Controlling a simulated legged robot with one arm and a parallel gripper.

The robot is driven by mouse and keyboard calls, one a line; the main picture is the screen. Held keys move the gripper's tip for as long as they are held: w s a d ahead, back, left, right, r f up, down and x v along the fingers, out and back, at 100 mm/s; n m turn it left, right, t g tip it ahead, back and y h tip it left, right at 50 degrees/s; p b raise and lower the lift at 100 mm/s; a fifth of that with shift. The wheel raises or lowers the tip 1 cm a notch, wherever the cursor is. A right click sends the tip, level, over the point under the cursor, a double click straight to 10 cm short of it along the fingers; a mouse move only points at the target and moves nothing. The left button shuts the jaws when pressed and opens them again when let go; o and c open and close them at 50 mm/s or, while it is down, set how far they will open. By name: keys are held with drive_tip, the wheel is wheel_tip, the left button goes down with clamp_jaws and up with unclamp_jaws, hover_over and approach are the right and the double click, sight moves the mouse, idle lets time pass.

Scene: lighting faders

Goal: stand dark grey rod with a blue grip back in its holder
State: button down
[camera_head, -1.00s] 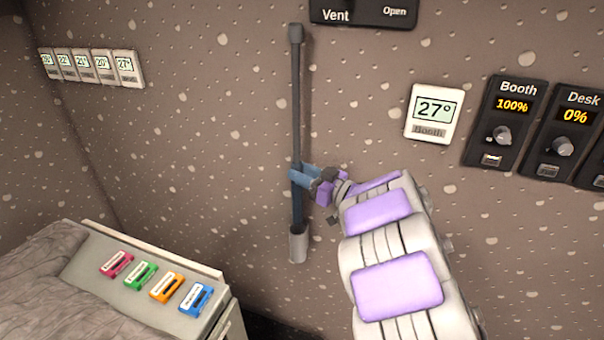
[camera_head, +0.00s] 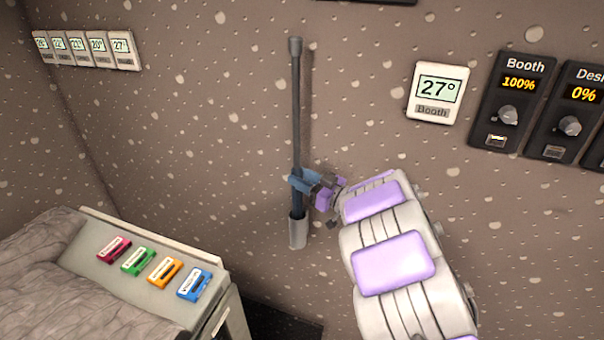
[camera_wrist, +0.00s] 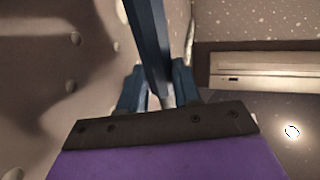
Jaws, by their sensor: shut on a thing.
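The dark grey rod (camera_head: 297,120) stands upright along the wall in the head view, with a dark cap at its top.
A wall thermostat (camera_head: 438,93) and fader panels labelled Booth (camera_head: 511,100) and Desk (camera_head: 573,110) are at the right. A cabinet at lower left bears several coloured cassettes, one of them blue (camera_head: 195,284). The wall around the rod is clear.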

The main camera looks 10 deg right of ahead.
drive_tip(key=shift+f+b, duration=0.3)
drive_tip(key=shift+f, duration=1.35)
drive_tip(key=c, duration=0.7)
unclamp_jaws()
drive_tip(key=p+v, duration=0.1)
drive_tip(key=v, duration=1.6)
drive_tip(key=shift+s+d+f+p, duration=0.1)
drive_tip(key=shift+d+f+p, duration=0.1)
drive_tip(key=shift+p, duration=0.15)
